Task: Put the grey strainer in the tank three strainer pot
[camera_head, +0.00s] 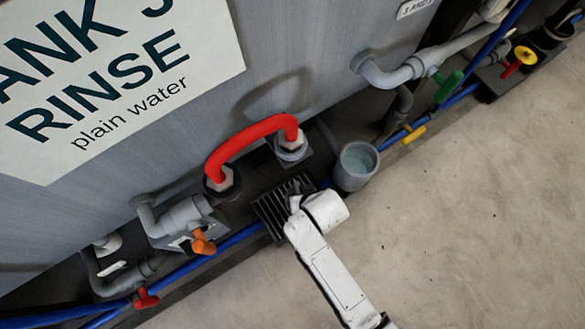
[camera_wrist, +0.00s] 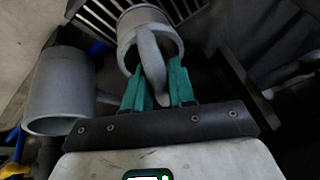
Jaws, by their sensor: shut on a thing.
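The grey strainer (camera_wrist: 131,22) is a short cylinder with a looped handle, seen at the top middle of the wrist view. My gripper (camera_wrist: 158,92) has green fingers closed on either side of its handle. The strainer is beside dark slats; I cannot tell whether it touches them. A larger grey pot (camera_wrist: 58,88) is left of the gripper, apart from the strainer. In the head view this appears to be the open round pot (camera_head: 352,180) with pale bluish contents, at the tank's foot. There my white arm hides the gripper and strainer.
The tank (camera_head: 300,50) carries a "RINSE plain water" sign. A dark slatted grate (camera_head: 270,212) lies left of the pot. A red hose (camera_head: 250,140), an orange-handled valve (camera_head: 203,243) and a yellow-handled valve (camera_head: 414,134) are near. Concrete floor (camera_head: 480,220) is clear at right.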

